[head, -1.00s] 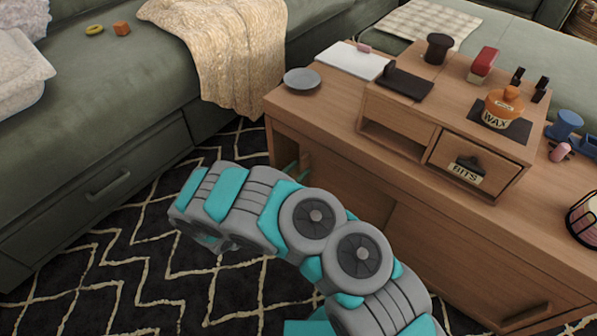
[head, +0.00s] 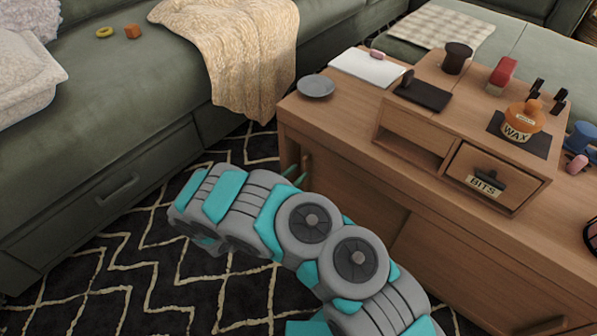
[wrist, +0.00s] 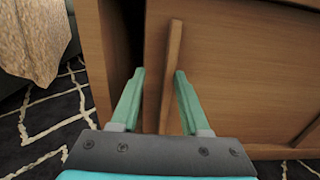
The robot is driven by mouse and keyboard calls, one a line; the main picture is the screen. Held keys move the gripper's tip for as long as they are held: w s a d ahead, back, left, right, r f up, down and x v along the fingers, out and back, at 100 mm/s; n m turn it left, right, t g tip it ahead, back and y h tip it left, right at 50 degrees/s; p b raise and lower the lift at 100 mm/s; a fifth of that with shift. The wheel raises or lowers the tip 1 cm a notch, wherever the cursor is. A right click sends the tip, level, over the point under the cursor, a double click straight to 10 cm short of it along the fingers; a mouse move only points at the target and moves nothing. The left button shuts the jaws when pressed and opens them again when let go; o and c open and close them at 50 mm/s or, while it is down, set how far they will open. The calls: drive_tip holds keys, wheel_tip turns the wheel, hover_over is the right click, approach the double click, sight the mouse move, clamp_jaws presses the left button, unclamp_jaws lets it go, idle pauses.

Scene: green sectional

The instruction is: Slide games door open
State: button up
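The wooden cabinet (head: 345,130) has sliding doors along its front. In the wrist view, its left door (wrist: 235,65) carries an upright wooden bar handle (wrist: 172,75). A dark gap (wrist: 125,45) shows between that door's left edge and the cabinet's side panel. My gripper (wrist: 158,90) is open, with one green finger on each side of the handle. The handle is closer to the right finger; I cannot tell whether they touch. In the head view, my arm hides much of the left door, and my fingertips (head: 298,174) show small beside the handle (head: 306,165).
The green sofa (head: 120,140) with a drawer front stands to the left, a beige throw (head: 240,60) hanging off it. A black patterned rug (head: 110,260) covers the floor between. A grey dish (head: 316,86) and a wax pot (head: 522,122) stand on the cabinet top.

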drive_tip(key=p+v, duration=0.2)
drive_tip(key=v, duration=0.5)
drive_tip(key=shift+s+a+p, duration=0.2)
drive_tip(key=shift+s+p, duration=0.1)
idle(0.3)
idle(0.6)
drive_tip(key=d+b+x, duration=0.1)
drive_tip(key=b+x, duration=0.5)
drive_tip(key=x, duration=0.3)
drive_tip(key=shift+s+f, duration=0.25)
drive_tip(key=shift+s, duration=0.1)
clamp_jaws()
idle(1.3)
